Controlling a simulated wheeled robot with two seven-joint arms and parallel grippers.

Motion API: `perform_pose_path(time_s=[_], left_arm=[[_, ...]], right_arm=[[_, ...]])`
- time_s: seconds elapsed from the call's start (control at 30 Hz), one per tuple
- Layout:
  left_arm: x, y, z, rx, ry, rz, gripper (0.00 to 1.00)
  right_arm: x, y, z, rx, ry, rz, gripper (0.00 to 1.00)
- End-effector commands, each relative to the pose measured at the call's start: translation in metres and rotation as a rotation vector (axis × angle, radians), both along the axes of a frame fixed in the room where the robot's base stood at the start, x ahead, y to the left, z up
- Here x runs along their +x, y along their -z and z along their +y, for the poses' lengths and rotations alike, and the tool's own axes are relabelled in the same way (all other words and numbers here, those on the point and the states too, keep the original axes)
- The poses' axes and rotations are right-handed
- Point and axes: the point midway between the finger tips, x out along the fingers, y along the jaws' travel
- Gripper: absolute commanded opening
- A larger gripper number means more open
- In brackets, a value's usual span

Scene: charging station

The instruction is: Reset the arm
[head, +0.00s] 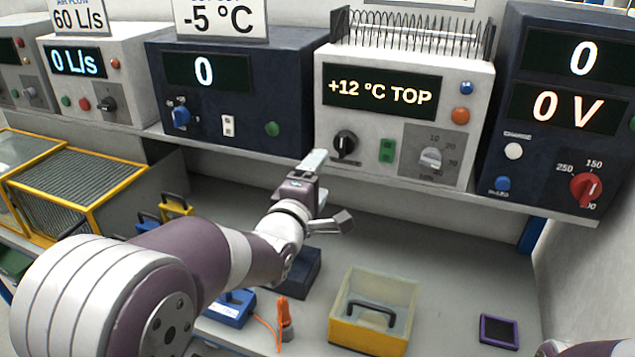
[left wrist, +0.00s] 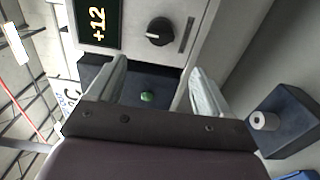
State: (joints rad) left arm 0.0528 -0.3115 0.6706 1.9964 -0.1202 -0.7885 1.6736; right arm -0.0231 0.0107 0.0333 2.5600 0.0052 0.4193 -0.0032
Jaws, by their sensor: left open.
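My left arm comes in from the left in the head view. Its gripper (head: 327,190) is over the bench, in front of the white unit reading "+12 °C TOP" (head: 392,125). The jaws are apart with nothing between them. In the left wrist view the two pale fingers of the left gripper (left wrist: 158,76) stand open, with the black knob (left wrist: 159,31) of that unit beyond them. A small part of what looks like my right arm (head: 582,348) shows at the bottom right edge of the head view; its gripper does not show.
A shelf edge (head: 400,190) carries several instrument units, including a dark one reading 0 (head: 204,70) and one reading 0 V (head: 555,108). Below are a yellow-based clear box (head: 374,328), a purple-rimmed pad (head: 498,331) and a yellow-framed box (head: 75,180).

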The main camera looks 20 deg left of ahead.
Motion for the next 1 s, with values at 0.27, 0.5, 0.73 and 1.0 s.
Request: perform_pose_path(time_s=[0.27, 0.5, 0.73, 1.0], left_arm=[[0.0, 0.0, 0.0, 0.0, 0.0, 0.0, 0.8], [-0.007, 0.041, 0.004, 0.336, 0.01, 0.174, 0.8], [-0.132, 0.184, 0.003, 1.182, 0.621, 0.875, 0.8], [-0.227, 0.216, -0.012, 1.302, 1.129, 1.078, 0.8]], right_arm=[[0.0, 0.0, 0.0, 0.0, 0.0, 0.0, 0.43], [0.0, 0.0, 0.0, 0.0, 0.0, 0.0, 0.43], [0.0, -0.003, 0.0, 0.0, 0.0, 0.0, 0.43], [0.0, -0.007, 0.0, 0.0, 0.0, 0.0, 0.43]])
